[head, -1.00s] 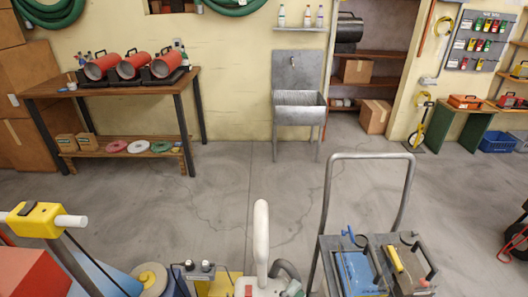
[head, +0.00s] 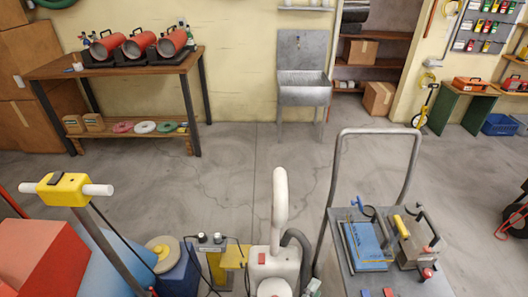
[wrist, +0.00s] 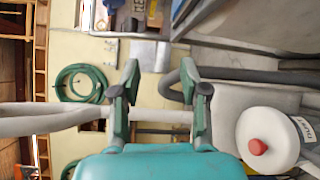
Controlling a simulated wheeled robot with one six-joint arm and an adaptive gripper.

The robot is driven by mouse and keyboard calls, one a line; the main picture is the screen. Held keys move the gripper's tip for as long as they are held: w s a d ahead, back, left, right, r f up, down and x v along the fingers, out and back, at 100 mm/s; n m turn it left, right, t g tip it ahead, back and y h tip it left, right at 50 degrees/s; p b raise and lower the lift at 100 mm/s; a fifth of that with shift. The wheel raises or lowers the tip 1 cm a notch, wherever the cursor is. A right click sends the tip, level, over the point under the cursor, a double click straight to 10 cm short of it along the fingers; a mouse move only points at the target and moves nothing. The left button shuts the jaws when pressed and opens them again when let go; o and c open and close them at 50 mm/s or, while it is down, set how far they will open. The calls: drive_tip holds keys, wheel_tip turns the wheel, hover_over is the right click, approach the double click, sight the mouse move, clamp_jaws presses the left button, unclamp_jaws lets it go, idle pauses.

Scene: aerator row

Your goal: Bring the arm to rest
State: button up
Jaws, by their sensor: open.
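My gripper (wrist: 157,100) shows in the wrist view, with two dark green fingers standing well apart. No object is clearly held between them. A pale grey tube crosses the picture near the fingers; whether it touches them cannot be told. My gripper does not show in the head view.
In the head view, a cart (head: 345,288) with a tall handle stands close at the right. A white curved tube (head: 280,198) rises at the front middle. A yellow handle head (head: 68,190) is at the left. Open floor lies before the sink (head: 303,95) and workbench (head: 110,66).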

drive_tip(key=s+d+f+g+y, duration=0.1)
drive_tip(key=s+d+f+y, duration=0.15)
drive_tip(key=s, duration=0.25)
drive_tip(key=s+d+f+m+g+y, duration=0.1)
drive_tip(key=s+f+y, duration=0.1)
drive_tip(key=s+f, duration=0.2)
drive_tip(key=s+d+f+y, duration=0.2)
drive_tip(key=s+f, duration=0.1)
drive_tip(key=s, duration=0.2)
drive_tip(key=s+r+m+y, duration=0.4)
drive_tip(key=s, duration=0.6)
drive_tip(key=s+r+m+t, duration=0.1)
drive_tip(key=s+r+m, duration=0.3)
drive_tip(key=r, duration=0.3)
drive_tip(key=s+r+m+t, duration=0.1)
drive_tip(key=s+r+m, duration=0.2)
drive_tip(key=r, duration=0.5)
drive_tip(key=shift+s+r+m+t, duration=0.15)
drive_tip(key=shift+s+m+t, duration=0.25)
drive_tip(key=shift+m, duration=0.2)
